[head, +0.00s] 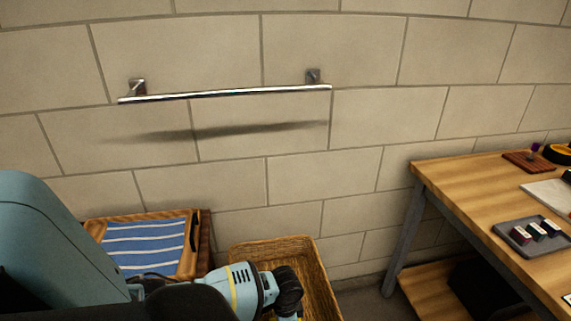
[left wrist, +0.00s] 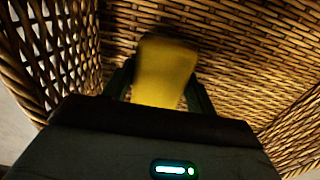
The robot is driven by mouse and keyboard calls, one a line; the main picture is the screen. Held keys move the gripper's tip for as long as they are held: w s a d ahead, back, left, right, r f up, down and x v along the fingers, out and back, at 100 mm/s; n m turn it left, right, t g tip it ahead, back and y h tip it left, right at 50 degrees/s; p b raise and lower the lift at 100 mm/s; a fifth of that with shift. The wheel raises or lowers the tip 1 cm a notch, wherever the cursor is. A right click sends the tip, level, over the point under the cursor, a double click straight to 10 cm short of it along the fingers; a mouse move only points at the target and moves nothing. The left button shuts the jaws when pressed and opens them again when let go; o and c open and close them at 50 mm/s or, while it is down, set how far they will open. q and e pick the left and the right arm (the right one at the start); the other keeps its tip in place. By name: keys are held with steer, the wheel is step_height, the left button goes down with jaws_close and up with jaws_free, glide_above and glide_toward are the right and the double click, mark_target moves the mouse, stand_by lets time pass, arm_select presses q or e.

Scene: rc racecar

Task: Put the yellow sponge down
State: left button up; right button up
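The yellow sponge (left wrist: 165,72) is in the left wrist view, upright between the dark fingers of my left gripper (left wrist: 163,90). The fingers are against its two sides and hold it. Around and behind it are the woven walls of a wicker basket (left wrist: 255,65); I cannot tell whether the sponge touches the basket. In the head view my left arm reaches over this basket (head: 322,278) from the left, with its wrist low in the picture. The fingertips and sponge are mostly hidden there by the wrist and the frame edge. My right gripper is not in view.
A wooden tray with a blue striped cloth (head: 145,245) stands left of the basket. A wooden table (head: 465,190) stands at the right, with a grey tray (head: 510,232) and other items. A metal rail (head: 225,93) is on the block wall.

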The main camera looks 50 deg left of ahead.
arm_select(q)
steer(key=o, duration=0.3)
steer(key=shift+r, duration=0.1)
step_height(320, 180, up, 12)
steer(key=p, duration=0.3)
steer(key=shift+r+p, duration=0.15)
steer(key=shift+p, duration=0.15)
